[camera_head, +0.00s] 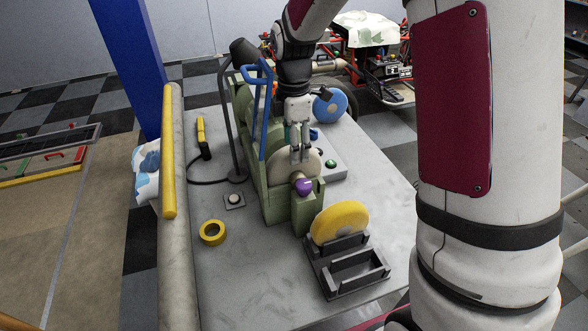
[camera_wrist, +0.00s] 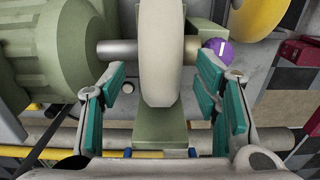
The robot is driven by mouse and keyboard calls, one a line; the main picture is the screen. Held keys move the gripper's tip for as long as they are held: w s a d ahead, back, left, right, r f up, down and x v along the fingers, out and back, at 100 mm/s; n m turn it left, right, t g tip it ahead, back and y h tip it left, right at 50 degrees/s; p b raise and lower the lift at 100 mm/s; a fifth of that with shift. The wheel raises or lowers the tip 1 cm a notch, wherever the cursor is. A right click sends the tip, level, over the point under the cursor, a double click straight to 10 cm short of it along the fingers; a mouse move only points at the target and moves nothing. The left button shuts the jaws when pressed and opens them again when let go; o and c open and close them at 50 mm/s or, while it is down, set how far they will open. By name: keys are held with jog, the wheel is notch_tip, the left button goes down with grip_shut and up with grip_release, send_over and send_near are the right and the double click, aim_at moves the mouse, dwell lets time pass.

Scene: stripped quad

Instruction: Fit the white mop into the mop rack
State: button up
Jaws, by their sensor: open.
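The white mop (camera_head: 313,164) is a thick pale disc on the spindle of a green polishing machine (camera_head: 276,208). In the wrist view the white mop (camera_wrist: 160,45) stands edge-on, with the metal shaft on its left and a purple knob (camera_wrist: 218,50) on its right. My gripper (camera_head: 300,158) is over the mop. In the wrist view my gripper (camera_wrist: 165,78) is open, its teal-padded fingers on either side of the mop with gaps showing. The dark grey mop rack (camera_head: 352,290) stands at the front right of the bench, with a yellow mop (camera_head: 341,222) in its rear slot and an empty front slot.
A blue mop (camera_head: 330,104) stands behind the machine. A yellow tape roll (camera_head: 212,232) lies on the grey bench (camera_head: 240,290).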

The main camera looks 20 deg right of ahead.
aim_at(294, 170)
notch_tip(294, 170, down, 3)
jog(key=shift+r, duration=0.1)
jog(key=shift+c, duration=0.6)
grip_shut()
